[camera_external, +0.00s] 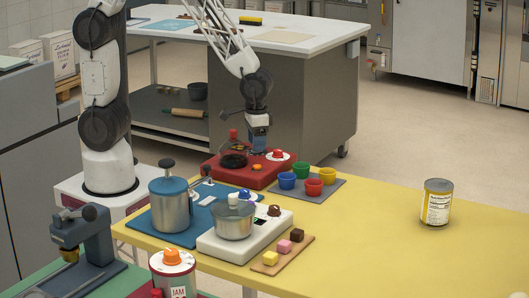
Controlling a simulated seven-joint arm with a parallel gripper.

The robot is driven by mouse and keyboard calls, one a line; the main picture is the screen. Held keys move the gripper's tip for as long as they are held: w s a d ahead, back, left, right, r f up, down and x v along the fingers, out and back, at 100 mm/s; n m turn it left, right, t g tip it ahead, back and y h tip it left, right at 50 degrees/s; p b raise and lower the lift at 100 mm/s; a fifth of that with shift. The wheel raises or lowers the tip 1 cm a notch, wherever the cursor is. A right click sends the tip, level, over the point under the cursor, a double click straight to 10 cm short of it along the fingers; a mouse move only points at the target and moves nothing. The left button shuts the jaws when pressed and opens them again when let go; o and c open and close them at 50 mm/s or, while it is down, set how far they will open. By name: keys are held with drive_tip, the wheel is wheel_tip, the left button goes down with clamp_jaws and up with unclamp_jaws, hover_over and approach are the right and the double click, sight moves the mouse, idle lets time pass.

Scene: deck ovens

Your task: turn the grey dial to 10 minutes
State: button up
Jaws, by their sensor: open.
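My gripper (258,150) points down over the back right part of the red unit (247,184). Its fingers are small here, and I cannot tell if they touch anything. The red unit has a dark round plate (233,160) and a red knob on a white disc (277,155), just right of my gripper. No dial that I can clearly make out as grey shows; it may be hidden or too small. An orange dial on a white disc (172,257) tops a jam tin in front. No minute marks are readable.
A white cooker (220,252) with a pot, blue knob and brown knob stands in front. A blue-lidded pot (170,205) is left. Coloured cups (313,187) stand on a grey mat right of the red unit. A yellow tin (437,203) is far right; the yellow table between is clear.

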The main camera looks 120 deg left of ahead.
drive_tip(key=shift+f, duration=0.6)
drive_tip(key=c, duration=0.9)
drive_tip(key=shift+m, duration=0.5)
drive_tip(key=m, duration=0.2)
drive_tip(key=shift+m, duration=0.4)
drive_tip(key=m, duration=0.3)
drive_tip(key=shift+m, duration=0.3)
drive_tip(key=m, duration=0.6)
drive_tip(key=shift+m, duration=0.4)
